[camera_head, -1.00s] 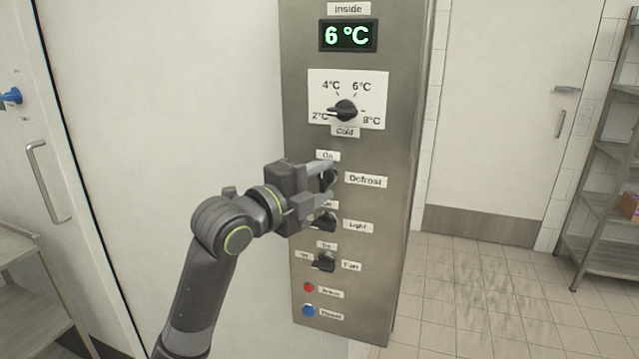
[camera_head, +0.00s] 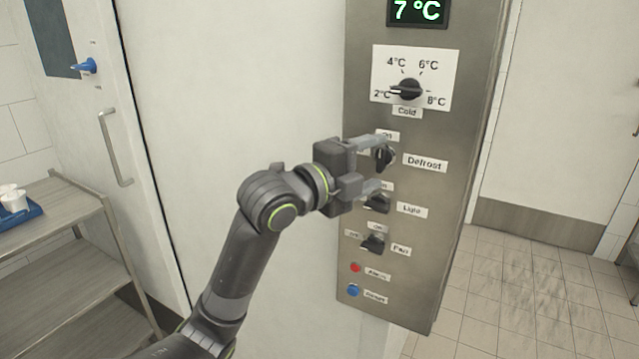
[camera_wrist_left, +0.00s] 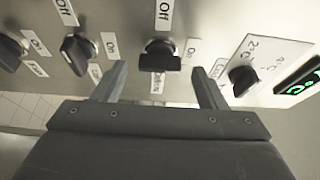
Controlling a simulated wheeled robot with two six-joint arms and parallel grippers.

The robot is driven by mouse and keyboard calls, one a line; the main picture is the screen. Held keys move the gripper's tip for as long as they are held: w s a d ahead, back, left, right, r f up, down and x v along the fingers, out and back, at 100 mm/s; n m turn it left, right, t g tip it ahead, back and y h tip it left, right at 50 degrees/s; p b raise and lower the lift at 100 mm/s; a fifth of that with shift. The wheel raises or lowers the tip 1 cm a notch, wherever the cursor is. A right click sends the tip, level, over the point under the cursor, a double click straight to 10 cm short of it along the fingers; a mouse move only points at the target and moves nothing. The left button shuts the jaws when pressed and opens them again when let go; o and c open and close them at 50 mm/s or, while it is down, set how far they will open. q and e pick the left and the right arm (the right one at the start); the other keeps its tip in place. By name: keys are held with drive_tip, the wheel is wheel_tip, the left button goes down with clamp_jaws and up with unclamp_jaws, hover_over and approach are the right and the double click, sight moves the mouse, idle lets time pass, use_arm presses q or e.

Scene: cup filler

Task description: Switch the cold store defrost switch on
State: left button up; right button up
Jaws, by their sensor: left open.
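The defrost switch (camera_head: 384,157) is a black rotary knob on the steel panel, beside its "Defrost" label. Its handle stands upright, in line with the "On" label above it. In the left wrist view the knob (camera_wrist_left: 160,56) lies with its handle along the line to "On" at its right; "Off" is above it. My left gripper (camera_head: 382,164) is open, with one finger above and one below the knob. The wrist view shows the knob ahead, between the two fingertips (camera_wrist_left: 160,78), with gaps on both sides. Part of the knob's left labelling is hidden by the gripper.
The Light knob (camera_head: 377,203) is close below the lower finger, and the Fan knob (camera_head: 373,244) is under it. The temperature dial (camera_head: 407,90) is above, below a display (camera_head: 417,11) reading 7 °C. A shelf trolley (camera_head: 75,215) stands at left.

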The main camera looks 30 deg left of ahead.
use_arm(q)
drive_tip(key=b+v, duration=1.3)
drive_tip(key=v, duration=0.2)
drive_tip(key=shift+s, duration=0.2)
idle(0.5)
drive_tip(key=shift+a, duration=0.1)
idle(0.4)
